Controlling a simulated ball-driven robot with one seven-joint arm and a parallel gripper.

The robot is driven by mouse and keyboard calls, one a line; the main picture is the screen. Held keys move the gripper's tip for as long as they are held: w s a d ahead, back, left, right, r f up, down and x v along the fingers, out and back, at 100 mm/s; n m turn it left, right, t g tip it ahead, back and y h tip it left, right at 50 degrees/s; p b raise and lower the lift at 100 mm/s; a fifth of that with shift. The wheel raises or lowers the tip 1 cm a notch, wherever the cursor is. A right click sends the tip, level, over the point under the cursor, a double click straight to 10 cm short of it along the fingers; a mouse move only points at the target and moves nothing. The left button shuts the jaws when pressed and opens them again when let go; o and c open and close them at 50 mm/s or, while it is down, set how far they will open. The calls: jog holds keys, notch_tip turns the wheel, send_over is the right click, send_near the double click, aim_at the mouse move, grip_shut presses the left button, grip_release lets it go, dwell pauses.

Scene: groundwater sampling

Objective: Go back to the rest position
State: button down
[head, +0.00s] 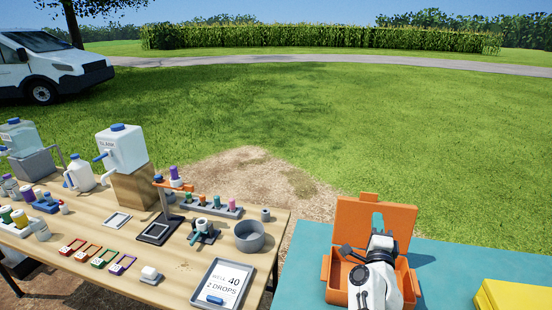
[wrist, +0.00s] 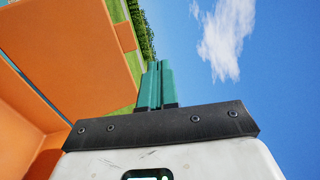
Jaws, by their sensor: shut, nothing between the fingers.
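My gripper (wrist: 156,85) shows in the wrist view with its two teal fingers pressed together and nothing between them. In the head view my gripper (head: 377,222) is at the right, in front of the raised lid of an open orange case (head: 346,213). My white arm reaches up over the case and hides part of its inside. The orange case also fills the left of the wrist view (wrist: 70,40).
The case stands on a teal table top (head: 306,262), with a yellow box (head: 515,296) at its right. A wooden table (head: 182,270) at left holds a white jug, a grey bowl (head: 250,236), a display tablet (head: 222,284) and several small bottles. A van (head: 45,62) stands behind on grass.

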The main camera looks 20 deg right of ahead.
jog(key=s+a+f+n+g+y, duration=0.6)
jog(key=s+a+f+n+y, duration=0.55)
jog(key=n, duration=0.65)
jog(key=s+a+f+n+g, duration=0.2)
jog(key=s+g, duration=0.1)
jog(key=s, duration=0.6)
jog(key=s+a+f+n+g+b, duration=0.1)
jog(key=s+a+f+n+g, duration=0.1)
jog(key=s, duration=0.8)
jog(key=s+a+f+n+g, duration=0.1)
jog(key=s+a+f+g, duration=0.2)
jog(key=s, duration=0.7)
jog(key=shift+a+n+g+h, duration=0.3)
jog(key=shift+n+g+h, duration=0.1)
jog(key=shift+g, duration=0.6)
jog(key=shift+d+f, duration=0.1)
